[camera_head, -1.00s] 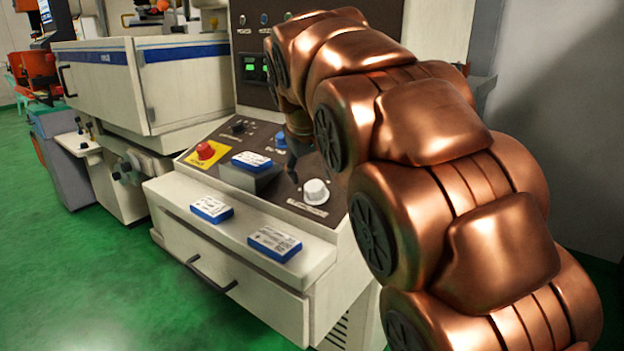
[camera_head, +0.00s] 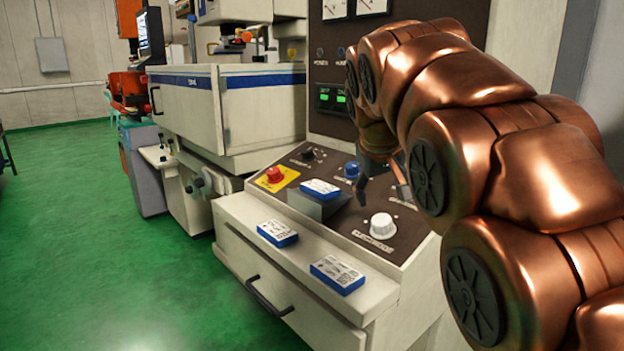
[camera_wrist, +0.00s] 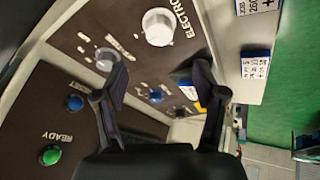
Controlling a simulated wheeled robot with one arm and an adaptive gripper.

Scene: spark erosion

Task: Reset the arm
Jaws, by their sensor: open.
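My copper-coloured arm fills the right side of the head view, bent over a sloped control panel (camera_head: 348,223). My gripper (camera_head: 374,186) is a small dark shape above the panel, partly hidden by the arm. In the wrist view my gripper (camera_wrist: 162,82) shows two dark fingers spread apart, with nothing between them. Beyond the fingers lie the panel's white knob (camera_wrist: 158,27), a grey knob (camera_wrist: 105,59) and a blue knob (camera_wrist: 156,96). I cannot tell how far the fingertips are from the panel.
The white knob (camera_head: 382,225) and red button (camera_head: 274,174) stand up from the panel. Blue-and-white boxes lie on the ledge, one at the left (camera_head: 277,233) and one at the right (camera_head: 337,274). A drawer handle (camera_head: 266,297) juts out below. Green floor (camera_head: 110,250) is open at the left.

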